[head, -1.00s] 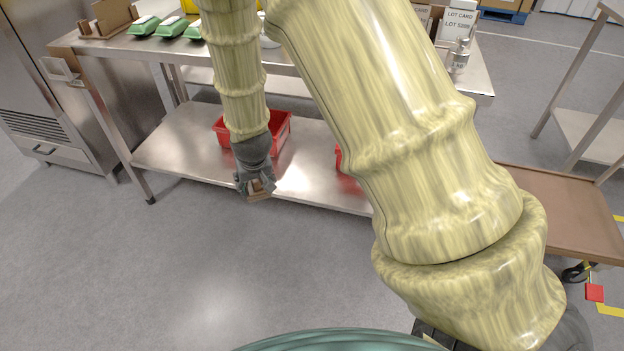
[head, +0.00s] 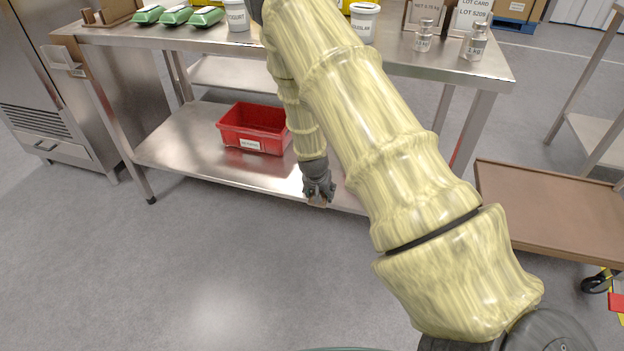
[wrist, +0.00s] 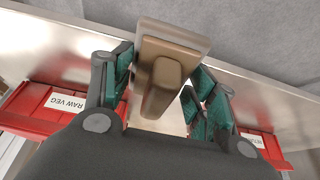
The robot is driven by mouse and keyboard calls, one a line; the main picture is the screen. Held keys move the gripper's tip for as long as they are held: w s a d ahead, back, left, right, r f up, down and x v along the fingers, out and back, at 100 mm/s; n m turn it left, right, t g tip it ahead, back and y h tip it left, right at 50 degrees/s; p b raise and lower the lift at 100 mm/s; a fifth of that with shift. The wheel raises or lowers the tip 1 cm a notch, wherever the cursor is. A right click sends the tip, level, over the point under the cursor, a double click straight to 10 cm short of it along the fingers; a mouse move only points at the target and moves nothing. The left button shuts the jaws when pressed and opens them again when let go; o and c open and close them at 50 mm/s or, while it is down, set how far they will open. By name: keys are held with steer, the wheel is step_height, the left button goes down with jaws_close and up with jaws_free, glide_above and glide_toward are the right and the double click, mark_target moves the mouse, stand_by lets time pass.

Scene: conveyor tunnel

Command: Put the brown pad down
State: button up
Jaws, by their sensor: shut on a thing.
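My gripper (head: 318,196) hangs near the front edge of the steel table's lower shelf in the head view. In the wrist view my gripper (wrist: 158,95) is shut on the brown pad (wrist: 172,38), with its green-lined fingers on both sides of the pad's raised grip. The pad has a flat plate and a block-shaped grip. In the head view only a small brownish bit of the pad (head: 317,204) shows below the fingers. The pad is held up, with the shelf edge and grey floor beneath it.
A red labelled bin (head: 254,128) stands on the lower shelf (head: 170,150). The wrist view shows a bin marked RAW VEG (wrist: 38,104) and another red bin (wrist: 262,146). Tubs, green cartons and metal weights (head: 474,42) stand on the tabletop. A brown-topped cart (head: 560,205) is at right. The floor in front is clear.

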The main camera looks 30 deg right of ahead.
steer(key=w+d+b, duration=0.1)
steer(key=w, duration=0.3)
steer(key=w+d+f+b, duration=0.1)
steer(key=w+d, duration=0.1)
steer(key=w, duration=0.2)
steer(key=w+d+b, duration=0.1)
steer(key=w+d, duration=0.1)
steer(key=w, duration=0.3)
steer(key=shift+d+f+b, duration=0.1)
steer(key=shift+f+b, duration=0.15)
steer(key=shift+b, duration=0.05)
steer(key=shift+f+b, duration=0.85)
steer(key=shift+f, duration=0.9)
steer(key=shift+r, duration=0.1)
steer(key=shift+s+f, duration=0.1)
steer(key=shift+f, duration=0.25)
steer(key=o, duration=0.7)
steer(key=shift+o, duration=1.4)
steer(key=shift+f, duration=0.3)
steer(key=shift+r, duration=0.25)
